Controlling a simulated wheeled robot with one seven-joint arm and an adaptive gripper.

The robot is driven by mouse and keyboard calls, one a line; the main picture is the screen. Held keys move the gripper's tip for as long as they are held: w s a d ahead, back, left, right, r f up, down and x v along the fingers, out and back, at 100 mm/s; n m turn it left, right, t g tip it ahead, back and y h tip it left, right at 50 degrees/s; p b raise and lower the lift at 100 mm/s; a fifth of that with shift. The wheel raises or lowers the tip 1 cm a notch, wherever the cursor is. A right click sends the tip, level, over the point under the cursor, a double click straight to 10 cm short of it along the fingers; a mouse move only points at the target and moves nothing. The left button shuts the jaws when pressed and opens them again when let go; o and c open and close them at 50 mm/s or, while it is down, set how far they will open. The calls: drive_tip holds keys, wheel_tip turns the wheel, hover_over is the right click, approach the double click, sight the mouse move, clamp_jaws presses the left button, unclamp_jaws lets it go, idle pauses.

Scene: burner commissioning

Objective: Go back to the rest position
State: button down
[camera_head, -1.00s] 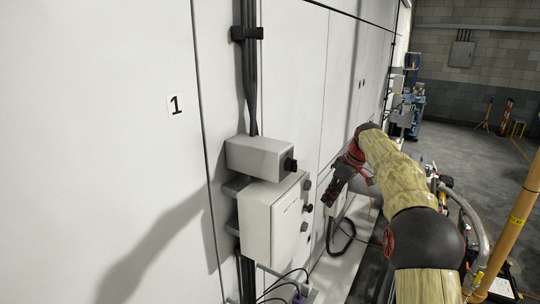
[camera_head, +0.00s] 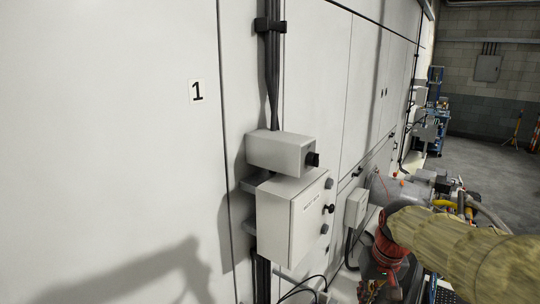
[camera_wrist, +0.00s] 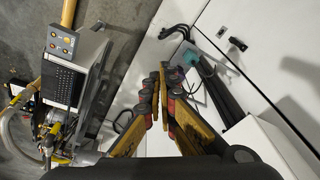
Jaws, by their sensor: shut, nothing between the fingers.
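My gripper (camera_wrist: 163,98) shows in the wrist view with its two yellow and dark fingers close together and nothing between them. In the head view my arm comes in from the right edge, and its red and black wrist end points down at the bottom, right of the control boxes; the fingertips are hard to make out there. The gripper is apart from the white wall cabinet (camera_head: 292,222) and the smaller box with a black knob (camera_head: 280,153) above it.
A white panelled wall (camera_head: 120,160) marked 1 fills the left. A small grey box (camera_head: 356,207) with a cable hangs beyond the cabinet. The wrist view shows a machine with a keypad panel (camera_wrist: 60,83) and hoses at left. Open floor (camera_head: 480,160) lies at the far right.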

drive_tip(key=s+a+f+t+b, duration=0.1)
drive_tip(key=s+f+b, duration=0.3)
drive_tip(key=s, duration=0.6)
drive_tip(key=s+a+f+t+b, duration=0.2)
drive_tip(key=s+f+b, duration=0.3)
drive_tip(key=s, duration=0.6)
drive_tip(key=shift+a+f+n+b, duration=0.2)
drive_tip(key=shift+a+n+b, duration=0.2)
drive_tip(key=shift+a+b, duration=0.65)
drive_tip(key=shift+d, duration=0.2)
drive_tip(key=c, duration=2.6)
unclamp_jaws()
drive_tip(key=shift+r, duration=0.1)
